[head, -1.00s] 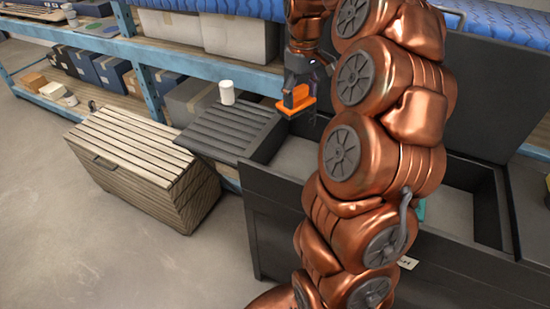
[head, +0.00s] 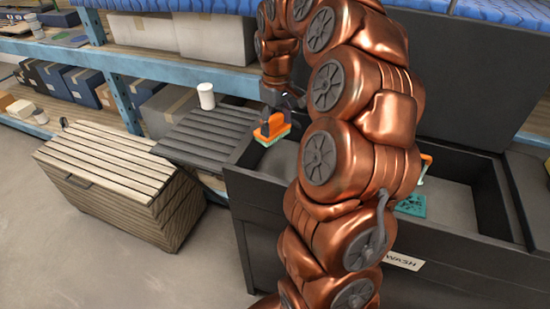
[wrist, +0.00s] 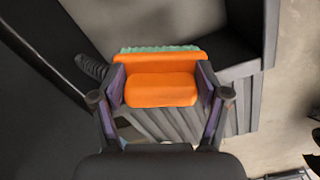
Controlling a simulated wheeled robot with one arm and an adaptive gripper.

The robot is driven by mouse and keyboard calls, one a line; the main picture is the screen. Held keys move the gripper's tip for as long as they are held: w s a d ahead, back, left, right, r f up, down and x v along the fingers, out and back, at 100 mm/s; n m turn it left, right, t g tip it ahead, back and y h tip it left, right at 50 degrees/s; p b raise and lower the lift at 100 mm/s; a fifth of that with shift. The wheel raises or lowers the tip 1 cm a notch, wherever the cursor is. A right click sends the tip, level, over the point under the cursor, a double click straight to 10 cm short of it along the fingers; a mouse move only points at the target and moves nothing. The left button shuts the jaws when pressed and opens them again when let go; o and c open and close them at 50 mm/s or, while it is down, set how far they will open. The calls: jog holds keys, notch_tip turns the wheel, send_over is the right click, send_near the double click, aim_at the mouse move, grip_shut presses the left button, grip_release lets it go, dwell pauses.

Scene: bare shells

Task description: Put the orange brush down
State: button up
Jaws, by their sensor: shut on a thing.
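The orange brush (head: 271,128) has an orange body and pale green bristles that face down in the head view. My gripper (head: 275,122) is shut on it and holds it over the left end of the dark wash sink (head: 235,180), near the ribbed drainboard. In the wrist view the brush (wrist: 160,88) sits between the two fingers of my gripper (wrist: 162,90), with the bristle edge at the far side. I cannot tell whether the bristles touch anything.
A white cup (head: 206,96) stands on the ribbed drainboard (head: 205,140) left of the brush. A teal item (head: 412,205) lies in the right part of the sink, partly behind my arm. A slatted wooden chest (head: 110,185) stands at the left. Blue-framed shelves (head: 125,100) with boxes run behind.

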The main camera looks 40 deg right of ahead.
notch_tip(320, 180, down, 13)
jog(key=shift+r+p, duration=0.15)
jog(key=shift+p, duration=0.85)
jog(key=shift+f, duration=0.2)
jog(key=o, duration=1.3)
notch_tip(320, 180, up, 12)
jog(key=shift+r+b, duration=0.2)
jog(key=shift+b, duration=0.85)
